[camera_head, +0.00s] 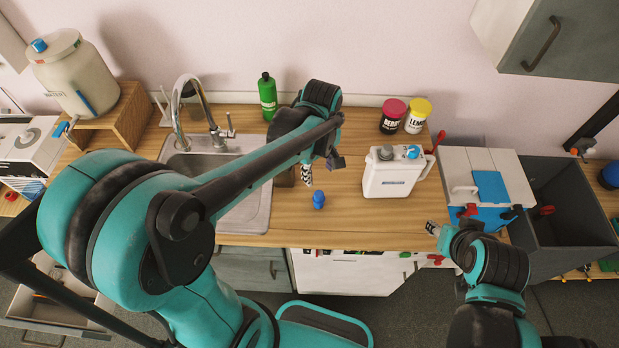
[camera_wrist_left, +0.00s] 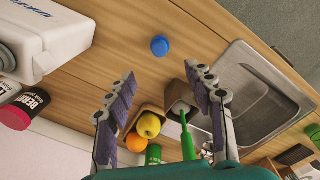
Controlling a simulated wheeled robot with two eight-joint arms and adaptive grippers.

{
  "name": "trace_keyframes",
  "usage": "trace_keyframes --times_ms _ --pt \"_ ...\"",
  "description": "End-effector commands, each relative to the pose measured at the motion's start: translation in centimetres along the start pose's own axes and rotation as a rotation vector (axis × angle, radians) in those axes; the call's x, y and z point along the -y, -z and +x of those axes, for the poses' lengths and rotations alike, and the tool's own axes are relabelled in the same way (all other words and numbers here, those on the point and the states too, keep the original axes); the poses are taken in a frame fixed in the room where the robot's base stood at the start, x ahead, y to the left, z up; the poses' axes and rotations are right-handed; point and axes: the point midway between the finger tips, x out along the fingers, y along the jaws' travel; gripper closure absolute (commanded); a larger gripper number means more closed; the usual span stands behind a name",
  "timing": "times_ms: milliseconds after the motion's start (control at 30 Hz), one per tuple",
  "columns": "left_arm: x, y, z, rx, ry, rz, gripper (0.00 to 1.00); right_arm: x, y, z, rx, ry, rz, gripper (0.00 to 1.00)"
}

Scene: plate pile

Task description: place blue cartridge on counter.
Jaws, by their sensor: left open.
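The small blue cartridge (camera_head: 319,199) stands on the wooden counter (camera_head: 345,228), right of the sink. It also shows in the left wrist view (camera_wrist_left: 160,46), beyond the fingertips, with nothing touching it. My left gripper (camera_head: 320,170) is above the counter, just behind the cartridge in the head view. In the left wrist view its fingers (camera_wrist_left: 160,74) are spread wide with nothing between them. My right gripper (camera_head: 433,228) is at the counter's front right edge, small and partly hidden, so its jaws cannot be judged.
A white jug (camera_head: 388,182) stands right of the cartridge. The sink (camera_head: 245,200) is to its left. A fruit box with an orange (camera_wrist_left: 136,142) and a brown holder (camera_wrist_left: 178,97) are near my left fingers. Bare counter surrounds the cartridge.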

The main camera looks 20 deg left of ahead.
Motion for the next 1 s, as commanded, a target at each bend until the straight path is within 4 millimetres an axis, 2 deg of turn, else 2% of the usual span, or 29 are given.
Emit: trace_keyframes --times_ms 167,300,500,700,1000 --pt "3.1 -0.3 -2.8 -0.081 -0.119 0.239 0.47 0.0 0.0 0.0 0.000 0.000 0.000 0.60" --pt "6.1 -0.6 -4.7 -0.209 -0.220 0.502 0.47 0.0 0.0 0.0 0.000 0.000 0.000 0.60" --pt "9.2 -1.1 -5.6 -0.412 -0.291 0.815 0.47 0.0 0.0 0.0 0.000 0.000 0.000 0.60" --pt "10.5 -1.3 -5.7 -0.528 -0.300 0.969 0.47 0.0 0.0 0.0 0.000 0.000 0.000 0.60" --pt "10.6 -1.3 -5.7 -0.544 -0.299 0.991 0.47 0.0 0.0 0.0 0.000 0.000 0.000 0.60"
